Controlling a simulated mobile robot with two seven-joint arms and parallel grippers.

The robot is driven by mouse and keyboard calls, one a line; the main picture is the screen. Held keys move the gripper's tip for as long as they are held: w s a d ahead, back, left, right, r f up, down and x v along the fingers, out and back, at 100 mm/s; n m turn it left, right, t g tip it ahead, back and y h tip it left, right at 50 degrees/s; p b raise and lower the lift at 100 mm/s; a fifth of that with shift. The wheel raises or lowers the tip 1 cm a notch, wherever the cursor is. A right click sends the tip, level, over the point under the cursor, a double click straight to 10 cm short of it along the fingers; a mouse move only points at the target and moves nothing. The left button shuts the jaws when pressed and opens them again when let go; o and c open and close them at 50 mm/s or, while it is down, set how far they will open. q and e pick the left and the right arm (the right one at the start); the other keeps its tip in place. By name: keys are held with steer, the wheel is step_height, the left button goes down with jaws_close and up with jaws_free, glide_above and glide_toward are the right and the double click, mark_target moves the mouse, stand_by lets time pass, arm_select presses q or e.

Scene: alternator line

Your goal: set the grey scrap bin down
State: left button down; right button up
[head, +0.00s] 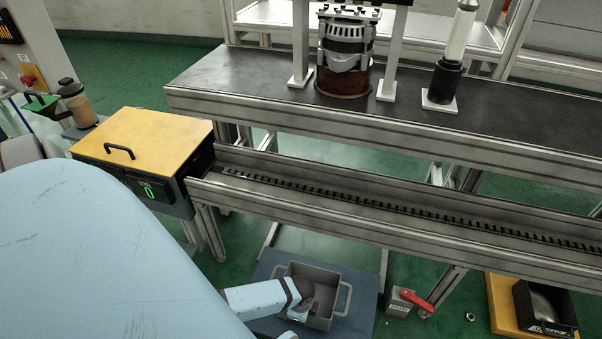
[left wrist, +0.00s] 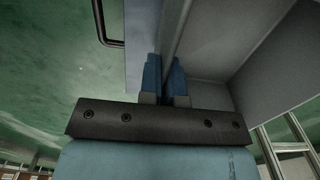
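The grey scrap bin (head: 316,274) is low in the head view, an open box with a loop handle at each end. It shows over a blue-grey platform (head: 364,283) on the floor; I cannot tell whether its base touches the platform. My left gripper (head: 303,309) is at the bin's near left side. In the left wrist view the two blue fingertips (left wrist: 165,76) are shut on the bin wall, which runs between them. The bin (left wrist: 225,45) fills the upper part there, with a dark handle at left. My right gripper is not in view.
A conveyor (head: 400,228) and a workbench (head: 230,75) run behind the bin. A yellow-topped box (head: 145,135) stands at the conveyor's left end. A red-handled block (head: 402,303) is right of the platform. A black bin (head: 545,308) sits on a yellow base farther right.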

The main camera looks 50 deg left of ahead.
arm_select(q)
step_height(320, 180, down, 4)
steer(key=shift+r+b, duration=0.1)
steer(key=shift+b, duration=1)
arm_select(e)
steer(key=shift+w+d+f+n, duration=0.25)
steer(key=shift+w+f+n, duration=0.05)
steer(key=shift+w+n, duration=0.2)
arm_select(q)
steer(key=c, duration=1.7)
jaws_free()
steer(key=shift+f, duration=0.2)
steer(key=o, duration=0.4)
steer(key=shift+c, duration=0.2)
